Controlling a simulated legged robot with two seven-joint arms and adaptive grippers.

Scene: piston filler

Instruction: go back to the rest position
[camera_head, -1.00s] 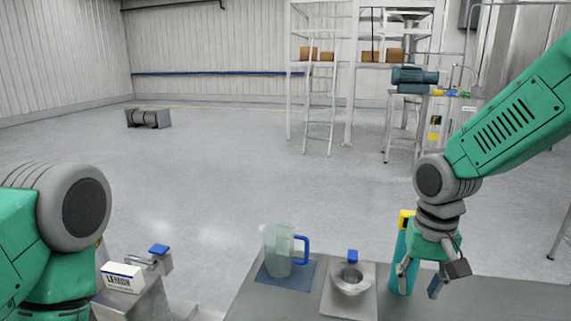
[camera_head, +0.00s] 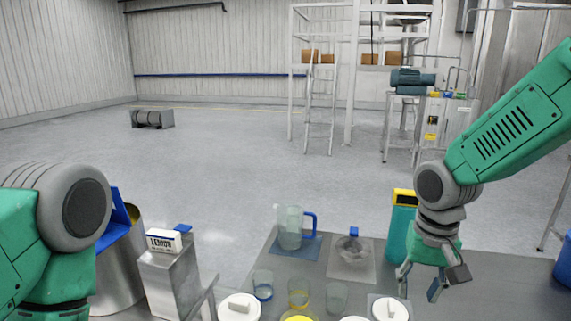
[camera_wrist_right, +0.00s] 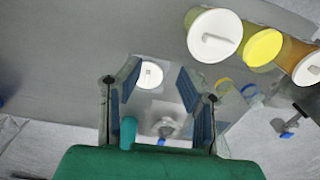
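My right gripper (camera_head: 420,284) hangs over the right part of the grey table, its fingers apart with nothing between them. In the right wrist view the open fingers (camera_wrist_right: 160,95) point at the table from above, and a small white lid (camera_wrist_right: 150,74) shows far below between them. A teal bottle with a yellow top (camera_head: 403,198) stands just left of and behind the right gripper. My left arm comes in at the left edge; the left gripper is out of the picture.
A pitcher with a blue handle (camera_head: 290,228) stands on a blue mat, beside a metal bowl (camera_head: 350,248). Several cups and white-lidded containers (camera_head: 240,307) fill the table's near side. A metal stand (camera_head: 168,285) carries a white box (camera_head: 165,240). The table's right side (camera_head: 500,285) is clear.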

